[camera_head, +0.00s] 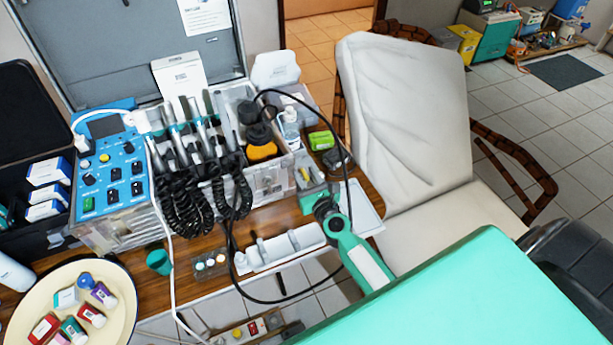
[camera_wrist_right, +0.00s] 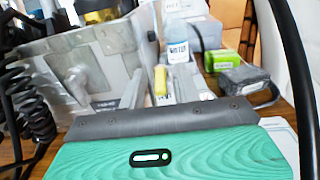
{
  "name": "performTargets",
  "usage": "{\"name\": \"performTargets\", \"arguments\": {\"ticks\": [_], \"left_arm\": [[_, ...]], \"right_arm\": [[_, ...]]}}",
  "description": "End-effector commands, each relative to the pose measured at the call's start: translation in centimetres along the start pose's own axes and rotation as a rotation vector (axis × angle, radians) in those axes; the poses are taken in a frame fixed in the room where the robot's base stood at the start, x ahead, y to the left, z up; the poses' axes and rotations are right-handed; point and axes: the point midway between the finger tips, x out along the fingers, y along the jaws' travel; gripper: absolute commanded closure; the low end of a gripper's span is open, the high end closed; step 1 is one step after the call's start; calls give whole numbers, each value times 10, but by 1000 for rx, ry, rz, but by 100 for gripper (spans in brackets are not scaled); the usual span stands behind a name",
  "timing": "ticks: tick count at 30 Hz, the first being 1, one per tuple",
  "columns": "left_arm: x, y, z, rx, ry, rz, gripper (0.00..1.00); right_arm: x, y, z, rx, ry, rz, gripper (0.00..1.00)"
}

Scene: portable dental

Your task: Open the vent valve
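A small yellow piece on the right end of the clear-walled equipment case may be the vent valve; it shows in the head view (camera_head: 305,174) and in the right wrist view (camera_wrist_right: 160,80). I cannot tell its exact shape or position. My right gripper (camera_head: 311,182) is at that end of the case, its grey fingers pointing toward it. In the right wrist view the fingers (camera_wrist_right: 158,90) stand apart, with the yellow piece showing between them; contact cannot be told. My left gripper is not in view.
The case (camera_head: 270,181) holds handpieces with coiled black hoses. A green box (camera_head: 321,140) and a dark item (camera_head: 337,160) lie right of the case. A white holder (camera_head: 285,248) lies in front on the wooden table.

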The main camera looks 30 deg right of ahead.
Motion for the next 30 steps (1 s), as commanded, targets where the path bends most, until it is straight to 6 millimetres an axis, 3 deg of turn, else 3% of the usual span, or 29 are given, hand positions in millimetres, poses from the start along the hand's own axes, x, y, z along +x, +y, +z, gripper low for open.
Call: {"name": "performTargets", "arguments": {"ticks": [2, 7, 20, 30], "left_arm": [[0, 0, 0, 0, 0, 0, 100], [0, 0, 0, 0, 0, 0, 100], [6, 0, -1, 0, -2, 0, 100], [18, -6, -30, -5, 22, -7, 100]], "right_arm": [[0, 0, 0, 0, 0, 0, 66], [0, 0, 0, 0, 0, 0, 100], [0, -1, -1, 0, -1, 33, 100], [0, -8, -4, -9, -1, 179, 100]]}}
